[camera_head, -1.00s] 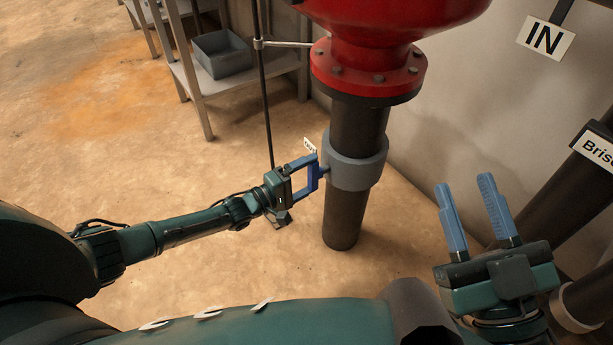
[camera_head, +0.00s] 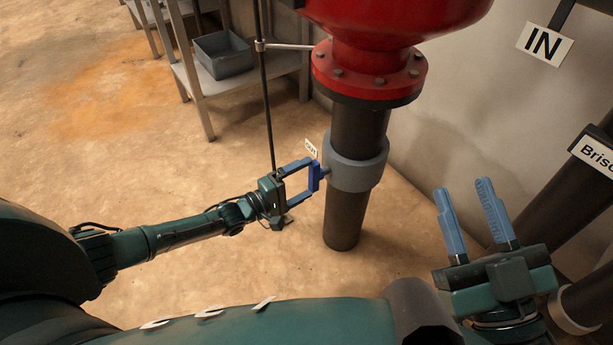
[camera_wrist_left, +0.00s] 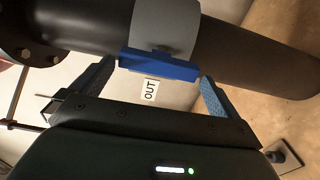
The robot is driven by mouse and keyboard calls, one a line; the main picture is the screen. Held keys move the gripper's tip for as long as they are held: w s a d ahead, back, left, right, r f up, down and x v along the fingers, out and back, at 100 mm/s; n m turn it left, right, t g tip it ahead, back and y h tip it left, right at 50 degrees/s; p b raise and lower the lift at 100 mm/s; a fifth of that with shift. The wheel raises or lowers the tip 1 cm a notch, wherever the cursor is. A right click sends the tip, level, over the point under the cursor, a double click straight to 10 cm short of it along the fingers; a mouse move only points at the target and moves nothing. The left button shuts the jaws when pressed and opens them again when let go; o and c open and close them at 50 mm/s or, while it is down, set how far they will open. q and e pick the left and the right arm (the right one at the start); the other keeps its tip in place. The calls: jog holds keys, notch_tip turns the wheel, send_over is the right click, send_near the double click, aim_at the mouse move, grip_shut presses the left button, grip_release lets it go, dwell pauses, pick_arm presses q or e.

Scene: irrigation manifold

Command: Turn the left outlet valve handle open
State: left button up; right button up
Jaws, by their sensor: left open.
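The blue valve handle (camera_head: 315,178) sits on a short stem at the left side of the grey collar (camera_head: 355,161) on the dark vertical outlet pipe (camera_head: 346,219). In the left wrist view the handle (camera_wrist_left: 160,66) is a flat bar with its long side roughly along the pipe. My left gripper (camera_head: 307,179) is open, its fingers at either end of the handle; I cannot tell whether they touch it. A white "OUT" tag (camera_wrist_left: 150,91) shows behind the handle. My right gripper (camera_head: 465,186) is open and empty at the lower right.
A red flanged vessel (camera_head: 370,72) is above the pipe. A thin dark rod (camera_head: 266,110) stands close behind my left gripper. A metal shelf (camera_head: 197,100) with a grey bin (camera_head: 223,56) is at the back left. An "IN" sign (camera_head: 544,44) hangs at upper right.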

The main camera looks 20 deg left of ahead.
pick_arm(q)
jog(key=p+v, duration=0.3)
jog(key=v, duration=0.8)
jog(key=shift+s, duration=0.2)
pick_arm(e)
jog(key=f+h, duration=0.1)
jog(key=s+f+m+g+h, duration=0.1)
jog(key=shift+f, duration=0.4)
pick_arm(q)
jog(key=shift+a, duration=0.15)
